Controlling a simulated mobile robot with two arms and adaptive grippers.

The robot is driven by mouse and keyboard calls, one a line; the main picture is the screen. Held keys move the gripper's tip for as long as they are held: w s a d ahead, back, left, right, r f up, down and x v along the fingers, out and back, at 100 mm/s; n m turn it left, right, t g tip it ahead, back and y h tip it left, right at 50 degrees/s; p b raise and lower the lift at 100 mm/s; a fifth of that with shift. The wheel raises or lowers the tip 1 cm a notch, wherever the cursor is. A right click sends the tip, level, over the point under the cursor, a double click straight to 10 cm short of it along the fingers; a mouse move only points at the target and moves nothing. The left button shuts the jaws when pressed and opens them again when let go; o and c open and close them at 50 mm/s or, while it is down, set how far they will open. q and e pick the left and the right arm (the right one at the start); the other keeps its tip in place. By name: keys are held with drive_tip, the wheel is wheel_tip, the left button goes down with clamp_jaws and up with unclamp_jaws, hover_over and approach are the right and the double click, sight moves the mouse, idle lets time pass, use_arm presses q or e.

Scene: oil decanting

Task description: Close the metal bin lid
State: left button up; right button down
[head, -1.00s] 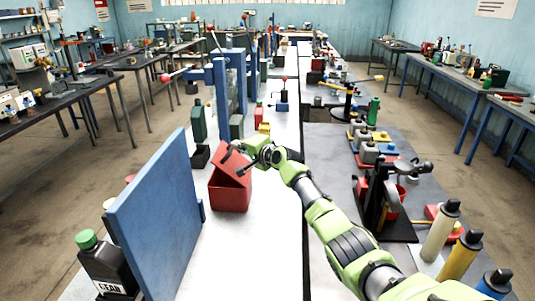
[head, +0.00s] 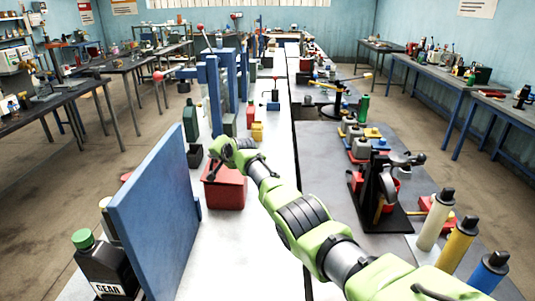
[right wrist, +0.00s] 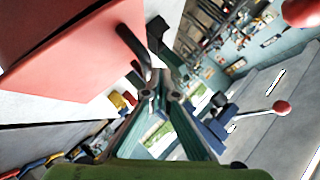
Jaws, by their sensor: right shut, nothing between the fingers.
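The red metal bin (head: 225,193) stands on the light bench. Its red lid (head: 232,174) lies down across the top, nearly level; I cannot tell whether it is fully seated. The bin also fills the upper left of the right wrist view (right wrist: 75,75), with a dark handle-like bar beside its edge. My right gripper (head: 215,160) is shut and empty, just above the back of the lid. I cannot tell whether it touches the lid. My left gripper is not in view.
A blue upright panel (head: 155,215) stands left of the bin, with a black bottle with a green cap (head: 105,268) beyond it. A dark green bottle (head: 191,120) and a blue frame (head: 215,95) stand behind. A black press (head: 375,195) is to the right.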

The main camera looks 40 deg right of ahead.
drive_tip(key=shift+w+a+f+b, duration=0.2)
drive_tip(key=shift+f+b, duration=0.1)
drive_tip(key=shift+f, duration=0.15)
drive_tip(key=shift+r+p, duration=0.45)
drive_tip(key=shift+r, duration=0.1)
drive_tip(key=s+a+r+p, duration=0.2)
drive_tip(key=s+r, duration=0.5)
drive_tip(key=r, duration=0.2)
drive_tip(key=shift+a+r, duration=0.2)
drive_tip(key=shift+r, duration=0.2)
